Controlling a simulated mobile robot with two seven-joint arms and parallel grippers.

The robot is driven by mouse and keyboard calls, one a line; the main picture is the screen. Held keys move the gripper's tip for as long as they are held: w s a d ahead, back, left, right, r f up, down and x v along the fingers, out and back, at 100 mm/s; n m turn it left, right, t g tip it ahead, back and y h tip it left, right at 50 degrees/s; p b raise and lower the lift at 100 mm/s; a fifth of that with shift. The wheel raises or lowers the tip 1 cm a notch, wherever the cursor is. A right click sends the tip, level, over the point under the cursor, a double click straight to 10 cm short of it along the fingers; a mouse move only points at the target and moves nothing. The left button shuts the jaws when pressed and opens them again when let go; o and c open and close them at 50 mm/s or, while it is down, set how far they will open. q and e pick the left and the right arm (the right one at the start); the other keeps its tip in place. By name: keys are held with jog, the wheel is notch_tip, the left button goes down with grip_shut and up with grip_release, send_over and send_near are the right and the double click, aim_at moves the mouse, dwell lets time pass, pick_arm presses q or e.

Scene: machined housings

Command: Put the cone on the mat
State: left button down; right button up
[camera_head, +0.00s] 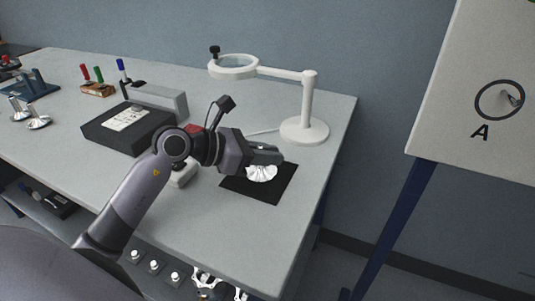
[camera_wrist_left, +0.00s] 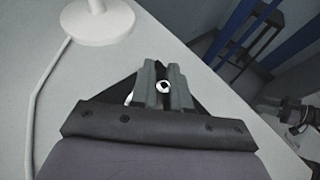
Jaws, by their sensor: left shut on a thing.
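My left gripper (camera_head: 266,155) is shut on the cone (camera_head: 261,174), a shiny silver metal piece with a flared, fluted lower part. The cone is over the black mat (camera_head: 285,186), near the table's right end. I cannot tell whether its base touches the mat or hangs just above it. The fingers hide the cone's upper part in the head view. In the left wrist view the fingers (camera_wrist_left: 164,88) close around the cone's small round top (camera_wrist_left: 163,87), with dark mat edges showing on both sides.
A white magnifier lamp (camera_head: 304,130) stands on the table behind the mat. A black box (camera_head: 105,137) and more silver cones (camera_head: 38,122) are to the left. Screwdrivers stand in a wooden block (camera_head: 97,90). The table's right edge is close to the mat.

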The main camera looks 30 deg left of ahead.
pick_arm(q)
jog(key=shift+f, duration=0.1)
jog(key=c, duration=1.1)
grip_release()
jog(key=shift+r, duration=0.25)
jog(key=b+v, duration=0.1)
jog(key=v, duration=0.9)
jog(key=shift+f, duration=0.15)
jog(key=shift+v, duration=1)
